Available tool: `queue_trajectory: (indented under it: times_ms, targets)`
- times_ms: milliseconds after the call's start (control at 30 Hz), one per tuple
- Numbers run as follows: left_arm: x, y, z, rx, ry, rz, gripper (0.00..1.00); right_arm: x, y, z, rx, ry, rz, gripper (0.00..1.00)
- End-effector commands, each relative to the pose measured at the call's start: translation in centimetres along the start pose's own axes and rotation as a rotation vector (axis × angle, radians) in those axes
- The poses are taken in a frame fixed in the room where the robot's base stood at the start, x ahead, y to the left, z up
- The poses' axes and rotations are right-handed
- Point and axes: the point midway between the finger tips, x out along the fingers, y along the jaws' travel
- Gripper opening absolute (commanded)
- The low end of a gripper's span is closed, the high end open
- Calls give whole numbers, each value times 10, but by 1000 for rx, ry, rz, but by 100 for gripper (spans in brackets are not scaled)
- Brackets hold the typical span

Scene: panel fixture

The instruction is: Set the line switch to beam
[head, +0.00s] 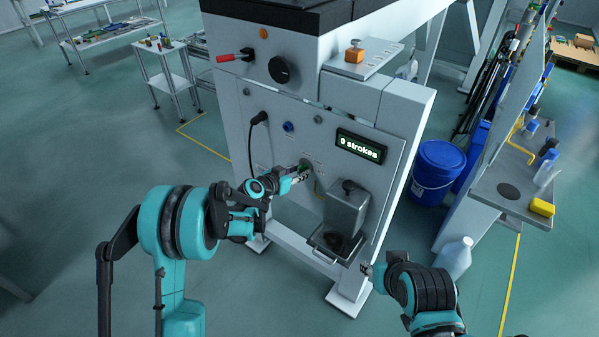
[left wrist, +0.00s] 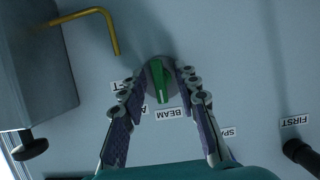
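The line switch is a round dark knob with a green handle (left wrist: 158,82), mounted on the pale panel (left wrist: 230,60). The label BEAM (left wrist: 172,114) sits just below it in the left wrist view, with other labels partly hidden by the fingers. The handle runs nearly up and down in that view, with a slight tilt. My left gripper (left wrist: 164,74) has its two fingers on either side of the knob, apart from the green handle. In the head view my left gripper (head: 303,172) is at the panel's middle. My right gripper (head: 368,270) hangs low, clear of the panel.
A yellow bent rod (left wrist: 108,26) and a grey block (left wrist: 35,65) stand out near the switch. The panel also carries a display reading 0 strokes (head: 360,147), a black plug with cable (head: 259,118) and a grey box unit (head: 347,208). A blue drum (head: 437,165) stands to the right.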

Motion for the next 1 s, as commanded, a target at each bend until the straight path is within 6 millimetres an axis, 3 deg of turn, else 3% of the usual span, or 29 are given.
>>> queue_trajectory:
  times_ms: [500, 700, 1000]
  targets:
    - [-100, 0, 0, -1, 0, -2, 31, 0, 0, 0, 0, 0, 0, 40]
    - [-114, 0, 0, -1, 0, 0, 31, 0, 0, 0, 0, 0, 0, 40]
    - [-115, 0, 0, -1, 0, 0, 31, 0, 0, 0, 0, 0, 0, 40]
